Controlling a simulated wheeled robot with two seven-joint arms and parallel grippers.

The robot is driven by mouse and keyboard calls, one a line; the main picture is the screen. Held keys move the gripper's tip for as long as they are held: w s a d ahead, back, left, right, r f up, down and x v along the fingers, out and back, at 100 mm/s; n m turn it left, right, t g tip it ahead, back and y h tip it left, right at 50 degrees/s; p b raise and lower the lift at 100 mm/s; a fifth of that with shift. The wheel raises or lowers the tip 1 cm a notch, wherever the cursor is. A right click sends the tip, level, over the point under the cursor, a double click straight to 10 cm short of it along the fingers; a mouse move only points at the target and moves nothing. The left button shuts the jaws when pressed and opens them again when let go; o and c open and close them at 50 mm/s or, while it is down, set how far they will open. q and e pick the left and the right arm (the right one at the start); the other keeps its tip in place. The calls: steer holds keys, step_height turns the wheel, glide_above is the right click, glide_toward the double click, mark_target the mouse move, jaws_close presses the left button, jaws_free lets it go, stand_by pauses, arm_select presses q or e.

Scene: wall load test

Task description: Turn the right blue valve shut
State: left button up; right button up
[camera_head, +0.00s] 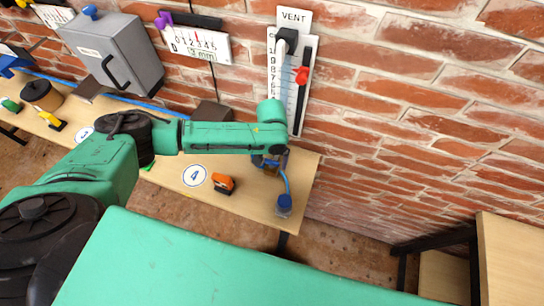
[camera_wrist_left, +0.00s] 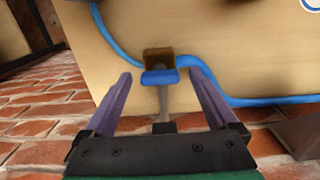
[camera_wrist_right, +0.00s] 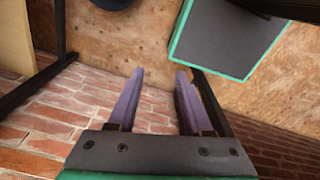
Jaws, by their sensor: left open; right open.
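The right blue valve is at the right end of the wooden bench, against the brick wall. In the left wrist view its blue handle (camera_wrist_left: 160,77) lies crosswise in front of a brass-brown body (camera_wrist_left: 158,58). My left gripper (camera_wrist_left: 160,74) is open, with one purple finger on each side of the handle and a gap on both sides. In the head view my left gripper (camera_head: 270,160) is over the valve and largely hides it. My right gripper (camera_wrist_right: 160,73) is open and empty in the right wrist view, away from the bench. It is not visible in the head view.
The VENT gauge (camera_head: 290,70) with a red slider hangs above. Another bench (camera_head: 515,255) stands at right.

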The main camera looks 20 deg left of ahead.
arm_select(q)
steer(key=shift+w+f, duration=0.3)
steer(key=shift+w, duration=0.05)
steer(key=shift+c, duration=0.6)
steer(key=shift+s+r, duration=0.1)
steer(key=shift+s, duration=0.05)
steer(key=c, duration=1.2)
steer(key=shift+c, duration=0.2)
arm_select(e)
steer(key=shift+w, duration=0.9)
